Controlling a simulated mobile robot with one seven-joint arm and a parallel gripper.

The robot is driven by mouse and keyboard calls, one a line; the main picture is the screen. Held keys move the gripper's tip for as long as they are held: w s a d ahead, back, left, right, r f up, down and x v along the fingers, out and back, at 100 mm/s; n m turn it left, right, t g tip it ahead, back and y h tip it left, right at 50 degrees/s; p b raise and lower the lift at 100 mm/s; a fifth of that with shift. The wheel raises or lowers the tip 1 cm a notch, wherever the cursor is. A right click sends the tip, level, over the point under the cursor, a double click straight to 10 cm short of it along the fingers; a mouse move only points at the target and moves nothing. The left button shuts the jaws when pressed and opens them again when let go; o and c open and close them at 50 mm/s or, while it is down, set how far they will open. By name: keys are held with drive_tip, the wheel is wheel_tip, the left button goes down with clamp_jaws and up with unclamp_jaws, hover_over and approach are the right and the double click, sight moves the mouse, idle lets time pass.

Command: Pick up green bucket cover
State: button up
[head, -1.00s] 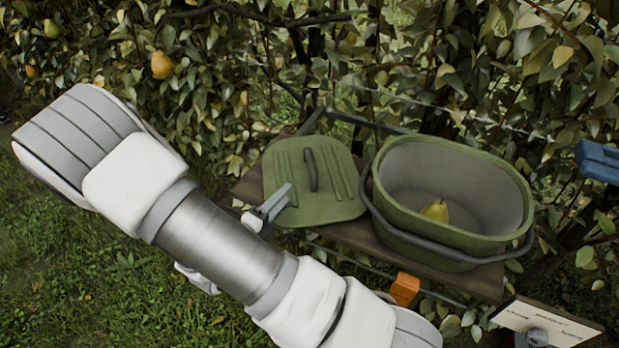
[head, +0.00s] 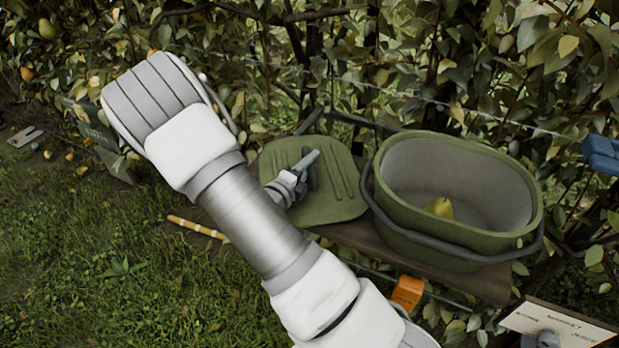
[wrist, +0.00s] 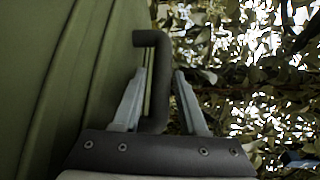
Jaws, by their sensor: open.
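The green bucket cover (head: 335,196) lies on the wooden shelf left of the bucket, its dark handle standing up from its middle. In the wrist view the green cover (wrist: 45,80) fills the left side. The handle (wrist: 160,75) shows there as a dark bracket. My gripper (head: 308,168) is over the cover at the handle. In the wrist view my gripper (wrist: 164,78) is open, with the handle between its two fingers. I cannot tell whether either finger touches it.
The green bucket (head: 455,195) stands right of the cover, with a pear (head: 440,207) inside. An orange object (head: 407,292) hangs at the shelf's (head: 440,273) front. A blue object (head: 602,157) is at the far right. Dense foliage stands behind; open grass lies at left.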

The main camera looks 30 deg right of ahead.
drive_tip(key=shift+c, duration=0.4)
clamp_jaws()
drive_tip(key=shift+r, duration=0.1)
